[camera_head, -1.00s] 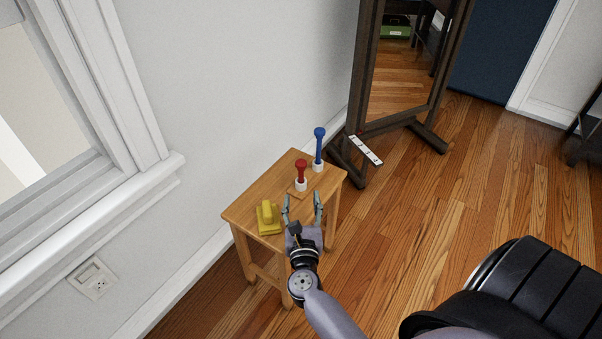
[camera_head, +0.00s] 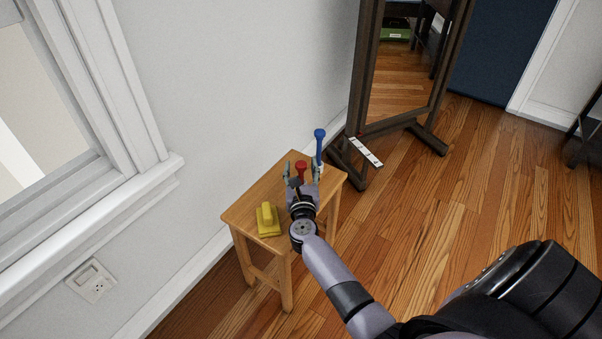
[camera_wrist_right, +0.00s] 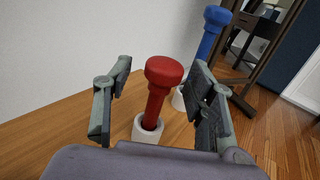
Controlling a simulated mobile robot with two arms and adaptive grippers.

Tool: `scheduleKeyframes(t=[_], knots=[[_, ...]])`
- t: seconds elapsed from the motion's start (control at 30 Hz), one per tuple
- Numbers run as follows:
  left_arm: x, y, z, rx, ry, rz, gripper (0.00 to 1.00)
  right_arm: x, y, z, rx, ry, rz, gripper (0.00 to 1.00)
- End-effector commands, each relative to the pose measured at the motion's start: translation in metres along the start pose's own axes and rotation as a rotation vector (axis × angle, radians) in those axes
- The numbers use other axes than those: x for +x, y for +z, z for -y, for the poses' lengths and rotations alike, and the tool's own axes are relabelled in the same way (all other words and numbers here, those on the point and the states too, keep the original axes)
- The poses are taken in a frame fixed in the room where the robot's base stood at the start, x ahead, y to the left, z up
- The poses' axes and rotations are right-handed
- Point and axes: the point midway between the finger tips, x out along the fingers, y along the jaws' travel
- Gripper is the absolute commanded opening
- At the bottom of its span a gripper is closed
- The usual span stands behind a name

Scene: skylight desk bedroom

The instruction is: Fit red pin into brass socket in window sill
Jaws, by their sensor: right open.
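The red pin (camera_head: 300,167) stands on the small wooden stool in the head view, its lower part hidden behind my right gripper (camera_head: 301,173). In the right wrist view the red pin (camera_wrist_right: 158,90) has a wide round head and stands in a white holder (camera_wrist_right: 147,130). My right gripper (camera_wrist_right: 158,100) is open, with one finger on either side of the pin; I cannot tell whether either touches it. The window sill (camera_head: 120,200) is at the left in the head view. I see no brass socket on its visible part. My left gripper is not in view.
A blue pin (camera_head: 319,145) stands in a white holder just behind and right of the red one. A yellow block with a handle (camera_head: 267,219) lies on the stool (camera_head: 248,207). A mirror stand (camera_head: 365,75) is behind the stool, and a white wall is beside it.

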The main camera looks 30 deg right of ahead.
Motion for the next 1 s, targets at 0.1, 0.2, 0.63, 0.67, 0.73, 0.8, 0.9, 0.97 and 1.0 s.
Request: scheduleKeyframes(t=[0.1,0.2,0.63,0.67,0.73,0.8,0.9,0.97,1.0], knots=[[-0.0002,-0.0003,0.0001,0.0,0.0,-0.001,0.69,-0.0001,0.0001,0.0,0.0,0.0,0.0,0.51],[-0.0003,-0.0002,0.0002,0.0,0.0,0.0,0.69,-0.0002,0.0,0.0,0.0,0.0,0.0,0.48],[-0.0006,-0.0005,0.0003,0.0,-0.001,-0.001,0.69,-0.0006,-0.0001,-0.0001,0.0,0.0,0.0,0.2],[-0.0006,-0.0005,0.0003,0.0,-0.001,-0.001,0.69,-0.0006,-0.0001,-0.0001,0.0,0.0,0.0,0.18],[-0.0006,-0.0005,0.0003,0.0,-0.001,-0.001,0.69,-0.0006,-0.0001,-0.0001,0.0,0.0,0.0,0.13],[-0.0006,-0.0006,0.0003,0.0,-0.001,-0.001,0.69,-0.0006,-0.0002,-0.0001,0.0,0.0,0.0,0.08],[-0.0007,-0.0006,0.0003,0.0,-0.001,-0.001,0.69,-0.0005,0.0,-0.0001,0.0,0.0,0.0,0.03],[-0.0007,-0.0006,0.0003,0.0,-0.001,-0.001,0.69,-0.0006,0.0,-0.0001,0.0,0.0,0.0,0.02],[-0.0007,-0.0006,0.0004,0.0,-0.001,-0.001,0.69,-0.0006,0.0,-0.0001,0.0,0.0,0.0,0.02]])
